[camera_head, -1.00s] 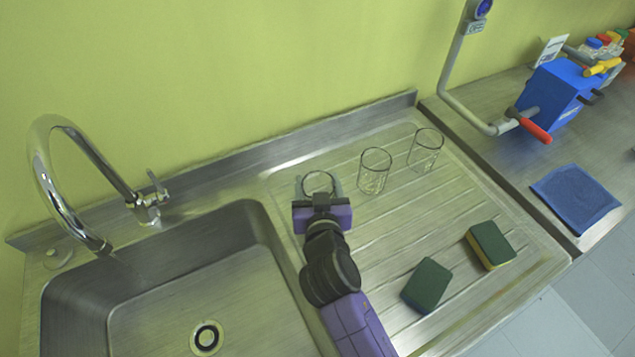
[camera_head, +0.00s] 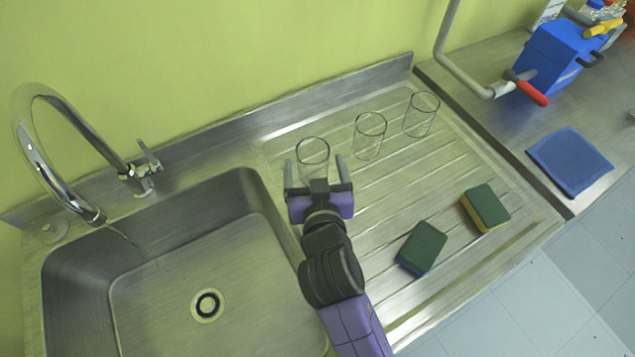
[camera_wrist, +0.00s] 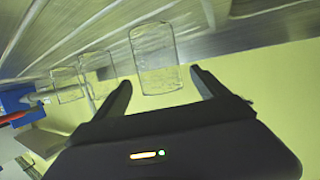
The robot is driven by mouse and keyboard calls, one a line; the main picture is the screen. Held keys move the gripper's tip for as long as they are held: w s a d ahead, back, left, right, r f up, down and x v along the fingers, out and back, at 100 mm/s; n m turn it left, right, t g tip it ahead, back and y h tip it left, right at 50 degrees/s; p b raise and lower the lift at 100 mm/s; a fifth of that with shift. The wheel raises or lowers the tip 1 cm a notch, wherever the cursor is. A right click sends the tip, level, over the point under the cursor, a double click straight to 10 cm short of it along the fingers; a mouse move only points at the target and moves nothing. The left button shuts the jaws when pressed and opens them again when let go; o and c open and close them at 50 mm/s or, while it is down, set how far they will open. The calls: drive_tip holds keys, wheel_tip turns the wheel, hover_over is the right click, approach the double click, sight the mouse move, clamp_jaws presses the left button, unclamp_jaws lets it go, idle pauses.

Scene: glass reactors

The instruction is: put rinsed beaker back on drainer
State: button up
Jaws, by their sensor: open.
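Three clear glass beakers stand in a row on the ribbed steel drainer (camera_head: 375,215). The left beaker (camera_head: 313,155) stands just beyond my gripper (camera_head: 314,165), whose two fingers are spread apart, one towards each side of it. In the wrist view the same beaker (camera_wrist: 155,60) shows ahead of the open gripper (camera_wrist: 163,82), with nothing held. The middle beaker (camera_head: 369,137) and the right beaker (camera_head: 421,115) stand apart on the drainer, to the right. In the head view my gripper hides the lower front of the left beaker.
The sink (camera_head: 165,290) lies left of the drainer, with a curved tap (camera_head: 45,150) over it. A blue cloth (camera_head: 570,162) and a blue device (camera_head: 555,57) are on the right-hand bench.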

drive_tip(key=v, duration=0.6)
drive_tip(key=shift+b, duration=0.3)
